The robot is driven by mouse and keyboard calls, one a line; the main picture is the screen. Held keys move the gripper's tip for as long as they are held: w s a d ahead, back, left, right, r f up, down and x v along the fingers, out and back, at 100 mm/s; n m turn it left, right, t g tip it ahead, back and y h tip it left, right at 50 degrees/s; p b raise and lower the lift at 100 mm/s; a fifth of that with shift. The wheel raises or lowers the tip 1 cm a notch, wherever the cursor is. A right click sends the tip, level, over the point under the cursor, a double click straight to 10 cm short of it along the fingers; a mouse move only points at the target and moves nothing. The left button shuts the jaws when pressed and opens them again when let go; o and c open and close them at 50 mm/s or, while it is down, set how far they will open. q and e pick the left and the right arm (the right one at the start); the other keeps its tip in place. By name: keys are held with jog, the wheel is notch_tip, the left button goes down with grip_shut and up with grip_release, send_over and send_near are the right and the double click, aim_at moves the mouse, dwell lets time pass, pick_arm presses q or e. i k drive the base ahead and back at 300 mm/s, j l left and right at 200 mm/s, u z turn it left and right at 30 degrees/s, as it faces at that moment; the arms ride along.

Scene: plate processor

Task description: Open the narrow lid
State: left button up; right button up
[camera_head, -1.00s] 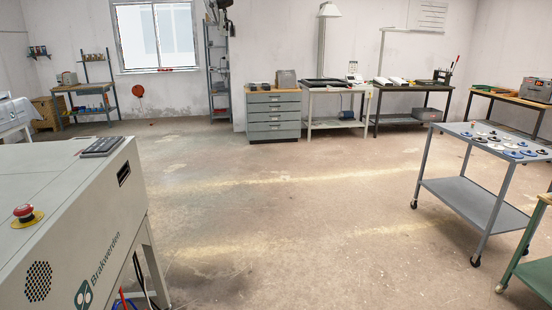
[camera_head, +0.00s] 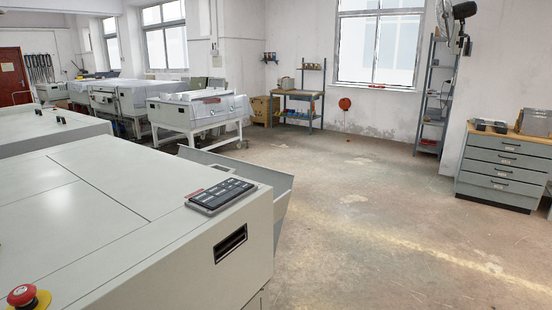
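The plate processor (camera_head: 226,262) fills the lower left, a large pale grey machine with a flat top. Thin seams on its top divide it into lid panels (camera_head: 100,179); I cannot tell for sure which is the narrow lid. All the panels I see lie flat and shut. A dark keypad (camera_head: 220,194) sits on the top near the right edge. A red emergency button (camera_head: 22,295) on a yellow base is at the lower left corner. A dark slot (camera_head: 230,243) is in the front side. Neither of my grippers is in view.
A second pale section with small dark handles (camera_head: 38,111) stands behind at the left. Covered machines (camera_head: 200,110) stand further back. A grey drawer cabinet (camera_head: 502,168) is at the right. The floor (camera_head: 385,225) between the processor and cabinet is clear.

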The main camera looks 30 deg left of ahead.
aim_at(152, 184)
jog(key=i+l+u, duration=0.1)
jog(key=i+u, duration=0.35)
jog(key=i, duration=0.15)
jog(key=i+l+u, duration=0.4)
jog(key=i, duration=0.15)
jog(key=i+l+u, duration=0.65)
jog(key=u, duration=0.2)
jog(key=i+l+u, duration=0.4)
jog(key=l+u, duration=0.25)
jog(key=u, duration=0.2)
jog(key=i+l+u, duration=0.2)
jog(key=l+u, duration=0.6)
